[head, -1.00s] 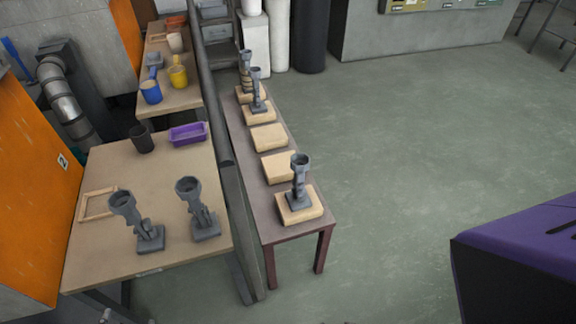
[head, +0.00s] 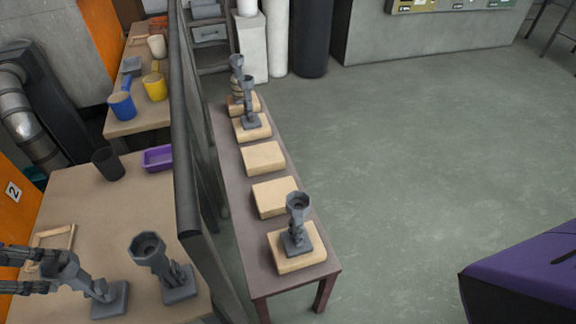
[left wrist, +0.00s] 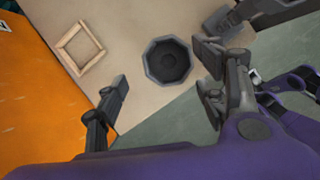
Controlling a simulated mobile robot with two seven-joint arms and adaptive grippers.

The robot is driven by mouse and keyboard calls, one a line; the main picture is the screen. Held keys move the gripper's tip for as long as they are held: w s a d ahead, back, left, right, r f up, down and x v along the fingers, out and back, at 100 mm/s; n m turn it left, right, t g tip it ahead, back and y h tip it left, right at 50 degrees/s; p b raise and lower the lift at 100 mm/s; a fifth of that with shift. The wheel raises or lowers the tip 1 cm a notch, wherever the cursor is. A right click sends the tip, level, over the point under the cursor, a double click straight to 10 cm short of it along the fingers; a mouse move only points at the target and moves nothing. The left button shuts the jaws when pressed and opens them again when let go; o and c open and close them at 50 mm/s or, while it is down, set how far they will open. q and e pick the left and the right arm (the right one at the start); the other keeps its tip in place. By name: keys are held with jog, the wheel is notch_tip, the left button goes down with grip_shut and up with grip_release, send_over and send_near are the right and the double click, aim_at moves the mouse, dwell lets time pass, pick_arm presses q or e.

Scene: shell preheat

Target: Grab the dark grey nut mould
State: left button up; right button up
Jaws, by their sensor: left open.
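Two similar grey moulds, each with a cup-shaped top on a bent stem and flat base, stand on the left table. The left one (head: 108,300) is by my left gripper (head: 46,270); the right one (head: 178,286) stands beside it. Which is the nut mould is unclear. In the left wrist view, my open left gripper (left wrist: 163,68) has an octagonal dark grey cup (left wrist: 168,60) showing between its fingers, with none seen closed on it. Whether the fingers touch it is unclear. Another grey part (left wrist: 222,24) shows partly behind the right finger. My right gripper is out of view.
A wooden frame (head: 72,236), black cup (head: 108,163) and purple tray (head: 158,159) lie on the table (head: 85,210). A dark partition (head: 187,150) separates it from a bench (head: 232,195) holding wooden blocks and more grey moulds. Open floor lies right.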

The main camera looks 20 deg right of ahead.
aim_at(63, 266)
pick_arm(q)
jog(key=shift+d+f, duration=0.3)
jog(key=shift+f, duration=0.05)
jog(key=x, duration=0.4)
jog(key=shift+w+d+f+p, duration=0.15)
jog(key=shift+d+f+p, duration=0.1)
jog(key=shift+d+p, duration=0.05)
grip_shut()
